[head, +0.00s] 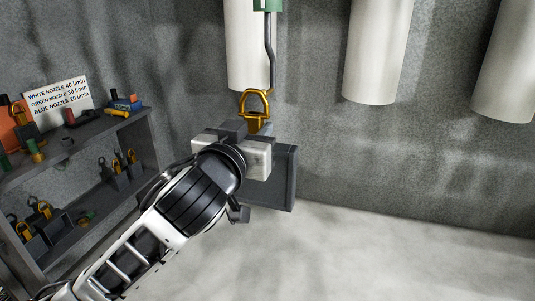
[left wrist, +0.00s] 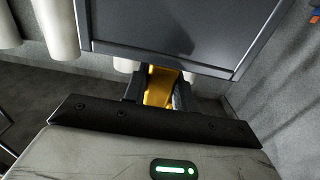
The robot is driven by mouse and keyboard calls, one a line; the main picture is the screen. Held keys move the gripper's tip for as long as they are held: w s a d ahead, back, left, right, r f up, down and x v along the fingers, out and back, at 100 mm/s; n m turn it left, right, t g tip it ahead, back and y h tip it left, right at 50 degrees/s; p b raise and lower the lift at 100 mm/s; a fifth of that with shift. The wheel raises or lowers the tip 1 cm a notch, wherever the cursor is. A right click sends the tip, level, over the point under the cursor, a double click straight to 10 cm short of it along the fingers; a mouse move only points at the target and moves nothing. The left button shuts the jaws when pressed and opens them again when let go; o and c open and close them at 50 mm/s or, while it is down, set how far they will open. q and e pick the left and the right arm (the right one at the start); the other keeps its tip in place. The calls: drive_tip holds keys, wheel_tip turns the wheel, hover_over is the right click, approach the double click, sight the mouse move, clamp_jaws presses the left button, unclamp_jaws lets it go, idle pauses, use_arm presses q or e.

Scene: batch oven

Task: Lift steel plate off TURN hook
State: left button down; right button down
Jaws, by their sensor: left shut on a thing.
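The steel plate (head: 284,181) is a dark grey slab with a raised rim, hanging below and behind my left gripper. A yellow ring (head: 246,101) with a yellow shank stands above it. The grey hook rod (head: 268,50) comes down from a green block (head: 268,4), and its lower end meets the top of the ring; I cannot tell whether it bears the ring. My left gripper (head: 256,129) is shut on the yellow shank. In the left wrist view the yellow shank (left wrist: 160,86) sits between the fingers, with the plate (left wrist: 180,30) beyond. My right gripper is not in view.
White cylinders (head: 378,50) hang along the grey wall at the back. A grey shelf (head: 75,140) at the left holds several small parts and a nozzle sign (head: 58,96). The pale floor (head: 390,255) at the right is clear.

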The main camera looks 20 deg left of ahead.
use_arm(q)
drive_tip(key=shift+s+a+r, duration=0.1)
drive_tip(key=shift+s, duration=2.3)
